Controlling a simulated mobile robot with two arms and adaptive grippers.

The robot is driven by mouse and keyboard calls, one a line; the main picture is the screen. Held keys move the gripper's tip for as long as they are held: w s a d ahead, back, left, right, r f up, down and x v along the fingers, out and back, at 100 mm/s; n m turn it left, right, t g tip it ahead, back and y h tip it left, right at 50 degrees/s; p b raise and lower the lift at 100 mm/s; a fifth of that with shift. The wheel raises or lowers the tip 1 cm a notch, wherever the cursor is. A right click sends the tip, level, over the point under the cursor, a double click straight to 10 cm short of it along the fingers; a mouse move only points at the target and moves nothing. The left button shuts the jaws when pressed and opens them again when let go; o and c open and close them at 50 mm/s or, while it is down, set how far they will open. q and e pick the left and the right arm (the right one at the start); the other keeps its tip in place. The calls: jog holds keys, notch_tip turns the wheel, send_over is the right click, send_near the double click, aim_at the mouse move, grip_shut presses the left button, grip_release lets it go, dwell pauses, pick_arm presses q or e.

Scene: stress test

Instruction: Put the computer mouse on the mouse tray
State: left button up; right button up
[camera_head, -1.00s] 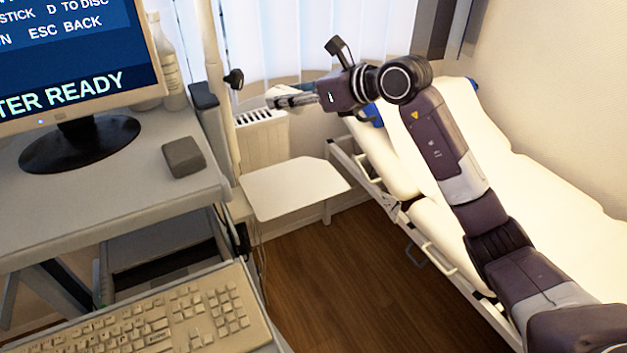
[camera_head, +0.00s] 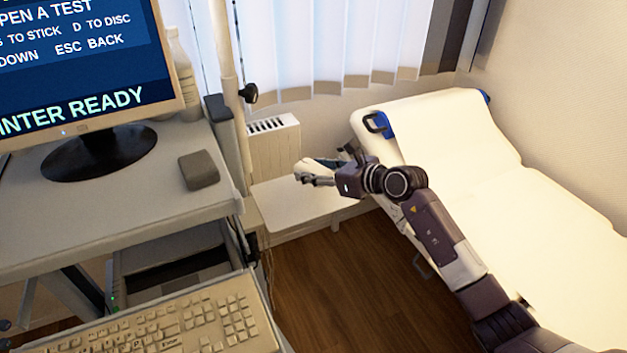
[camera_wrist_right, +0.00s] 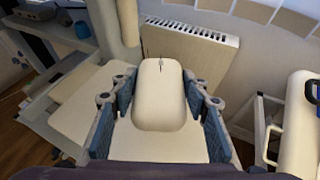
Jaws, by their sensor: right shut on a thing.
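The white computer mouse (camera_wrist_right: 160,95) is between the fingers of my right gripper (camera_wrist_right: 160,108) in the right wrist view, with the pads shut on its sides. In the head view the right gripper (camera_head: 316,176) comes in from the right and holds the mouse (camera_head: 318,168), partly hidden by the fingers. The mouse tray (camera_head: 285,207) is a flat white panel beside the cart. The gripper is over the tray's right part; I see no contact between mouse and tray. My left gripper is not in view.
A monitor (camera_head: 85,75) and a small grey box (camera_head: 198,170) stand on the cart to the left. A keyboard (camera_head: 180,325) is in front. A thin pole (camera_head: 228,90) and a radiator (camera_head: 275,148) are behind the tray. A white bed (camera_head: 500,190) is at the right.

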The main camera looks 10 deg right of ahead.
aim_at(314, 190)
notch_tip(314, 190, down, 4)
dwell(0.4)
jog(key=shift+f, duration=0.2)
jog(key=o, duration=1.2)
jog(key=shift+r, duration=0.15)
